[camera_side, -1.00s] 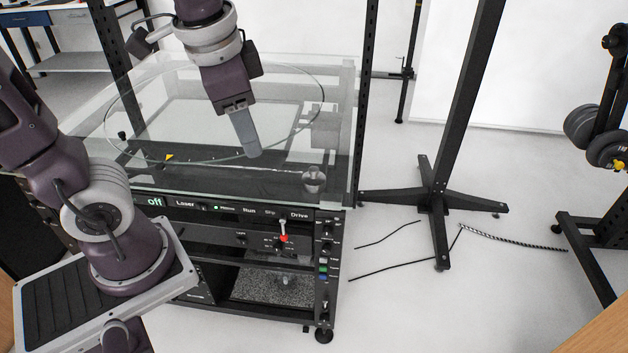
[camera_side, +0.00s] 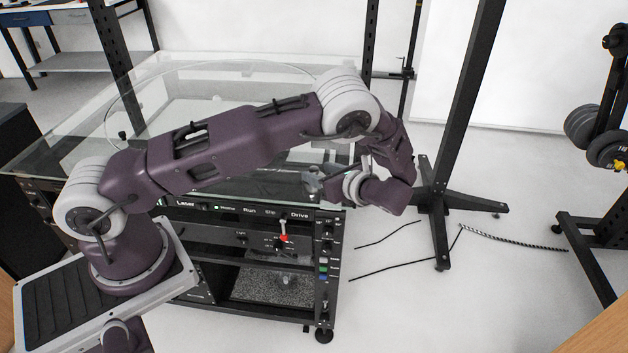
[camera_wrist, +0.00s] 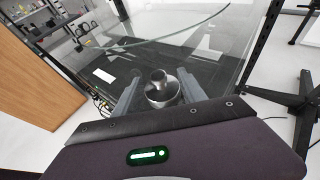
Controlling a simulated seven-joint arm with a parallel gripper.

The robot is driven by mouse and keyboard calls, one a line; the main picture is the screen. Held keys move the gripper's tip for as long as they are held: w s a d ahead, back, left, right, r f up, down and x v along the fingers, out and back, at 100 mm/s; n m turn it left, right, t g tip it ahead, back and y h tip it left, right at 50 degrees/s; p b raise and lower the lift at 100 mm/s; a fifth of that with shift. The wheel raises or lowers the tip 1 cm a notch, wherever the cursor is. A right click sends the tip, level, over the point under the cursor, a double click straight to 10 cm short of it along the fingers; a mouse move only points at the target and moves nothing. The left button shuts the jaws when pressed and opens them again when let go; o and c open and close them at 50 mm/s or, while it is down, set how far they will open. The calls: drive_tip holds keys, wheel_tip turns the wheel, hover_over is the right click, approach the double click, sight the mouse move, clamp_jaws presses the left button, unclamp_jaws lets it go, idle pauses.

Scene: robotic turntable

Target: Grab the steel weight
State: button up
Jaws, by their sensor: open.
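The steel weight (camera_wrist: 161,92) is a shiny stepped metal piece, with a narrow top on a wider round base, standing near the edge of the clear turntable top (camera_wrist: 205,35). It also shows in the side view (camera_side: 313,183), small and partly hidden by my gripper. My gripper (camera_wrist: 157,78) is open, its two grey fingers on either side of the weight in the wrist view. There is a visible gap between the fingers and the weight's top. In the side view my gripper (camera_side: 328,179) reaches in from the right, level with the front right corner.
The rack front below holds a control panel (camera_side: 255,212) with a red-tipped lever (camera_side: 284,236). A black upright post (camera_side: 367,60) rises behind the corner. A black stand (camera_side: 455,120) is on the floor to the right.

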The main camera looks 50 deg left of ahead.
sight(314, 169)
drive_tip(key=x, duration=0.3)
drive_tip(key=shift+s, duration=0.15)
clamp_jaws()
drive_tip(key=shift+r, duration=0.15)
idle(1.0)
